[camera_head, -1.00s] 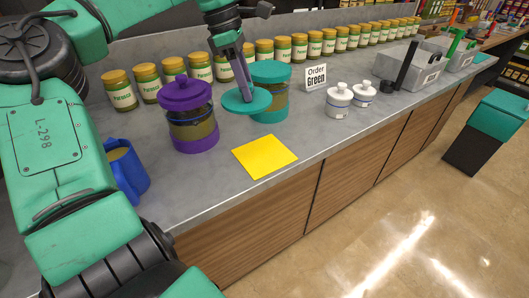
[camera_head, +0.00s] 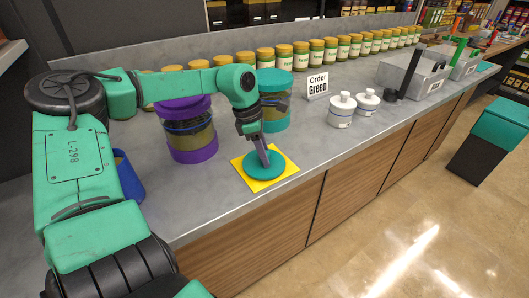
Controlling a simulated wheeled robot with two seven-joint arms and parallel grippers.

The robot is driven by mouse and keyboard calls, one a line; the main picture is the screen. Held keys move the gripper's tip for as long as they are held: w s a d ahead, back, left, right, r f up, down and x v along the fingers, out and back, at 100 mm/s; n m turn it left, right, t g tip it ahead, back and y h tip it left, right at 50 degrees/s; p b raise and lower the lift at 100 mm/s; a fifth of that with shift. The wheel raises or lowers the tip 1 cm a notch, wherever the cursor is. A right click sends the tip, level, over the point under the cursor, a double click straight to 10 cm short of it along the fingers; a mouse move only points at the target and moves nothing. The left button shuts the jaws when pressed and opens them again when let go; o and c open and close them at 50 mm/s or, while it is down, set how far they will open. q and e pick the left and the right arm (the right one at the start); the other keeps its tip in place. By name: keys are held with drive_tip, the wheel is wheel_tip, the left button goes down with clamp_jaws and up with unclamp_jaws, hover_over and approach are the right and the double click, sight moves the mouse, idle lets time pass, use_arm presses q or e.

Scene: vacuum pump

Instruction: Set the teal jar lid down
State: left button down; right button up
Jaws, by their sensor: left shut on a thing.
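The teal jar lid (camera_head: 265,165) is a flat round disc at or just above the yellow square (camera_head: 259,184) on the counter. I cannot tell whether it touches the square. My left gripper (camera_head: 263,156) is above the lid and shut on it. The teal jar (camera_head: 275,118) stands behind the gripper, and the arm hides part of it. The purple jar (camera_head: 192,150) stands to the left, partly behind my arm. My right gripper is not in view.
A blue pitcher (camera_head: 129,178) is beside my left arm. An "Order Green" sign (camera_head: 317,86) and two white bottles (camera_head: 342,110) stand to the right. Several yellow-lidded jars (camera_head: 315,50) line the back. The grey counter (camera_head: 318,160) is clear right of the yellow square.

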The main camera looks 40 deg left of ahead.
sight(253, 161)
use_arm(q)
drive_tip(key=shift+w+a+f, duration=0.1)
drive_tip(key=shift+f, duration=0.15)
drive_tip(key=c, duration=0.5)
unclamp_jaws()
drive_tip(key=shift+r, duration=0.5)
drive_tip(key=b+v, duration=0.1)
drive_tip(key=v, duration=1)
drive_tip(key=shift+a+r, duration=0.1)
